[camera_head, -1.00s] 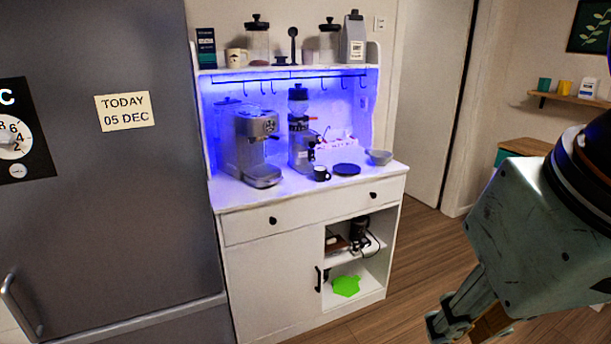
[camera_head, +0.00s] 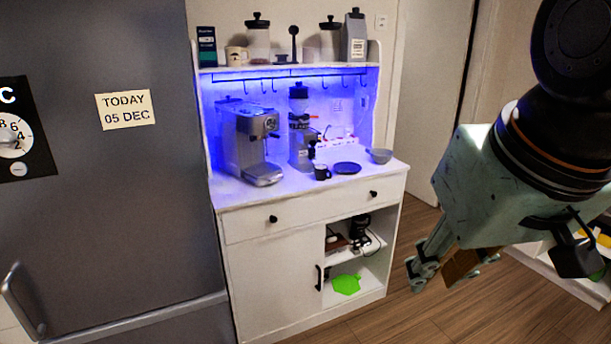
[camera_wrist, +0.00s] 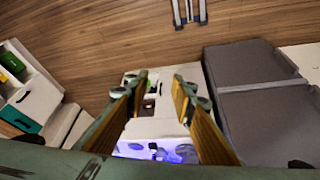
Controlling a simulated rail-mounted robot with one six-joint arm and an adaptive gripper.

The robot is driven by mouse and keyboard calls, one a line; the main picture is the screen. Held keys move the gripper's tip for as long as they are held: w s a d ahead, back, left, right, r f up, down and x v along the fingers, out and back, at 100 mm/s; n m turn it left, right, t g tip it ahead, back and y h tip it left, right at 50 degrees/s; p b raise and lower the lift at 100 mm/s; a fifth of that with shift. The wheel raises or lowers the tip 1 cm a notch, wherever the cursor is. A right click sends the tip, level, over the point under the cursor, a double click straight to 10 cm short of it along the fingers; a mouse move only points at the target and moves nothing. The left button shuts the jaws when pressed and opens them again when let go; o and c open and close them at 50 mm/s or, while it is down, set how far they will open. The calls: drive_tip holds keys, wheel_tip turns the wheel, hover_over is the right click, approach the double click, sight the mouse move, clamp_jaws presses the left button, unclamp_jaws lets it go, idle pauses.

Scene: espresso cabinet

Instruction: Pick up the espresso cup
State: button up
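The espresso cup (camera_head: 322,172) is a small black cup standing upright on the white counter (camera_head: 240,196). It is left of a dark saucer (camera_head: 347,168) and in front of the grinder. My gripper (camera_head: 440,278) is at the right of the head view, in front of the cabinet and well apart from the cup. In the wrist view my gripper (camera_wrist: 157,92) is open, with its two fingers spread and nothing between them. The cabinet shows small between and below the fingers there; I cannot make out the cup in that view.
The espresso machine (camera_head: 250,145) and grinder (camera_head: 300,130) stand on the counter, with a grey bowl (camera_head: 379,156) at its right end. A shelf (camera_head: 285,69) with jars and a mug is above. The grey fridge (camera_head: 110,200) stands left. Wooden floor (camera_head: 420,315) is clear.

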drive_tip(key=w+d+f+t, duration=0.1)
drive_tip(key=w+f+t, duration=0.15)
drive_tip(key=w, duration=2.15)
drive_tip(key=w+d+f+t, duration=0.1)
drive_tip(key=w+t, duration=0.3)
drive_tip(key=w, duration=1.9)
drive_tip(key=w+f+n+t+y, duration=0.1)
drive_tip(key=w+f+t, duration=0.5)
drive_tip(key=w+f, duration=1.3)
drive_tip(key=shift+w+a+f+y, duration=0.25)
drive_tip(key=shift+w+y, duration=0.45)
drive_tip(key=shift+w, duration=0.5)
drive_tip(key=shift+w, duration=0.15)
drive_tip(key=w+a+b, duration=0.1)
drive_tip(key=w, duration=0.7)
drive_tip(key=shift+w, duration=0.15)
drive_tip(key=shift+w, duration=0.1)
